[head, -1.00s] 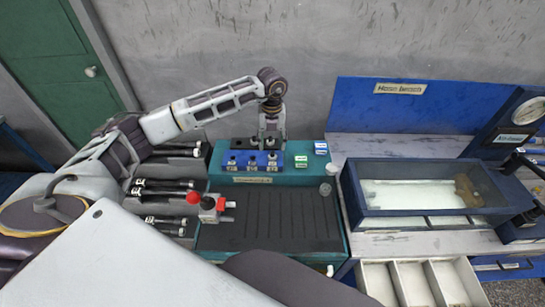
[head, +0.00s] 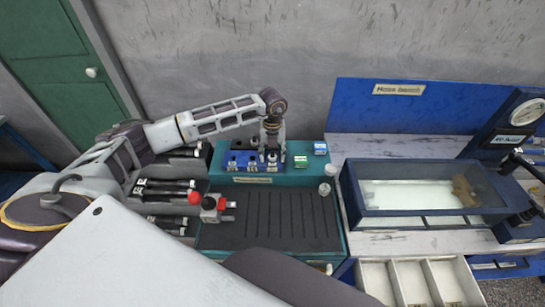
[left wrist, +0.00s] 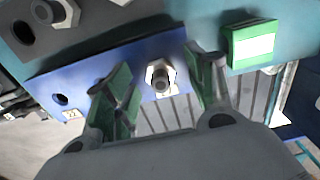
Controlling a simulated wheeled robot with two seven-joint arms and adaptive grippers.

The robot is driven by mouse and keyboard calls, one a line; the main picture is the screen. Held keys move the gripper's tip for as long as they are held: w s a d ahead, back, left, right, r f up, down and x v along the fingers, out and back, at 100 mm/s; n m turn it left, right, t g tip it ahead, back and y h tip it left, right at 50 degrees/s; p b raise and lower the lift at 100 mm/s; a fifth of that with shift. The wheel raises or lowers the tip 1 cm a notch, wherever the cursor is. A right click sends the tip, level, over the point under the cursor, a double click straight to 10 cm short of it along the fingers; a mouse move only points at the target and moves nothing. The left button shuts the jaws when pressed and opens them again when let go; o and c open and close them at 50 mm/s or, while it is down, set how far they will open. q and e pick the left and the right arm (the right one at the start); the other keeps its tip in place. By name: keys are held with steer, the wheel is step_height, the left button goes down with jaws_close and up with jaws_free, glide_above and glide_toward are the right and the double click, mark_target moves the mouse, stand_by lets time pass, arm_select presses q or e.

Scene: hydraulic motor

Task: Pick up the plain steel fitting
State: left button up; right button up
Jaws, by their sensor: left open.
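A steel hex fitting (left wrist: 160,76) stands at a hole of the blue block (left wrist: 100,70) in the left wrist view. My left gripper (left wrist: 160,80) is open, with one green-padded finger on each side of this fitting; I see gaps on both sides. A second steel hex fitting (left wrist: 58,12) shows at the upper left of that view, behind the block. In the head view my left gripper (head: 271,152) points down over the right part of the blue block (head: 238,161), hiding much of that end. My right gripper is not in view.
A green labelled box (head: 300,161) stands close to the right of my left gripper, with a blue one (head: 320,148) behind. A black grooved mat (head: 270,225) lies clear in front. A red-knobbed valve (head: 208,204) sits at its left edge. A glass-topped case (head: 425,185) stands right.

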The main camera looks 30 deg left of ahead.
arm_select(q)
steer(key=shift+c, duration=0.4)
jaws_close()
